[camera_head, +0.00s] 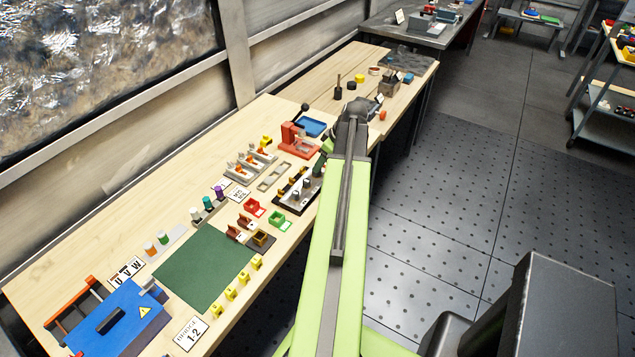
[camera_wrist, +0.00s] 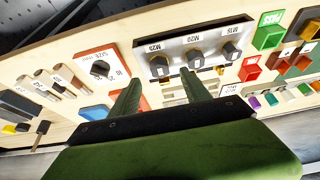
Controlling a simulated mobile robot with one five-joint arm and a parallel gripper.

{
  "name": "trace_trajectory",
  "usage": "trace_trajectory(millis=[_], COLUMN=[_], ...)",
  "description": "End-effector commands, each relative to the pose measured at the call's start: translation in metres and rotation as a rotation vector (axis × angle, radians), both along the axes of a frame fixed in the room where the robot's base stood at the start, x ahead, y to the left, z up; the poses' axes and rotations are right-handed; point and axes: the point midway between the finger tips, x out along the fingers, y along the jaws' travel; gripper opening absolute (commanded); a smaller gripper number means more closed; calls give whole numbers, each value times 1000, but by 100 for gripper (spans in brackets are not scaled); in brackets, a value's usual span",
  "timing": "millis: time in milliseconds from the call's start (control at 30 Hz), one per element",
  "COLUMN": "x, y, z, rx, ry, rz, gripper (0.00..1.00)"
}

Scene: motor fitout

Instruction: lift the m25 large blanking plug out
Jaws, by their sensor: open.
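A pale plate (camera_wrist: 175,47) carries three dark-topped round plugs in a row, each beside a printed label. The left plug (camera_wrist: 159,66) sits by a label that I take as M25, though the print is small. The middle plug (camera_wrist: 195,59) and right plug (camera_wrist: 231,51) sit by M20 and M16 labels. All three stand in the plate. In the head view the holder (camera_head: 288,205) lies near the bench's front edge. My gripper (camera_wrist: 160,75) is open and empty, its green fingers straddling the left plug's place in the wrist view; contact is not visible. In the head view my gripper (camera_head: 324,152) is partly hidden.
A red-orange size stand (camera_wrist: 84,54) with a dark knob is beside the plate. Red (camera_wrist: 249,73) and green (camera_wrist: 268,37) boxes lie on the other side. A green mat (camera_head: 205,267) and blue case (camera_head: 118,322) occupy the near bench.

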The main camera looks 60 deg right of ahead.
Motion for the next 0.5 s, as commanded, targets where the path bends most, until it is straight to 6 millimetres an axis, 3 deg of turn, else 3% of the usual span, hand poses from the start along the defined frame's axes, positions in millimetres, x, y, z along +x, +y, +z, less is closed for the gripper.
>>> trace_trajectory(millis=[133, 400, 500], x=[1, 17, 20], y=[0, -1, -1], z=[-4, -46, -49], rx=[0, 0, 0], ry=[0, 0, 1], rz=[0, 1, 0], gripper=[55, 55, 55])
